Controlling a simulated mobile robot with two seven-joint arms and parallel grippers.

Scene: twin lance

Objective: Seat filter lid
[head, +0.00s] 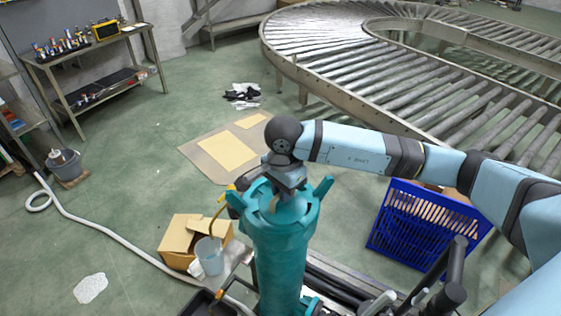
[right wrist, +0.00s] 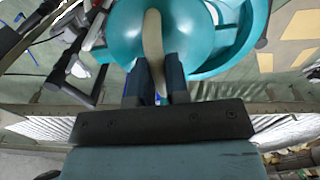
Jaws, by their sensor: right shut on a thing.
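The teal filter housing (head: 282,255) stands upright at the bottom middle of the head view, with lugs around its top. My right gripper (head: 279,194) is at the housing's top. In the right wrist view my right gripper (right wrist: 158,78) is shut on the pale handle (right wrist: 153,35) of the rounded teal lid (right wrist: 190,32). Part of the teal housing rim (right wrist: 238,55) curves around the lid's right side there. The gripper and lugs hide much of the lid in the head view; I cannot tell whether it touches the housing. My left gripper is not in view.
A blue crate (head: 420,228) stands right of the housing. A cardboard box (head: 180,240) and a translucent bucket (head: 209,255) stand left of it. A roller conveyor (head: 340,60) curves behind. A pale hose (head: 110,229) crosses the left floor.

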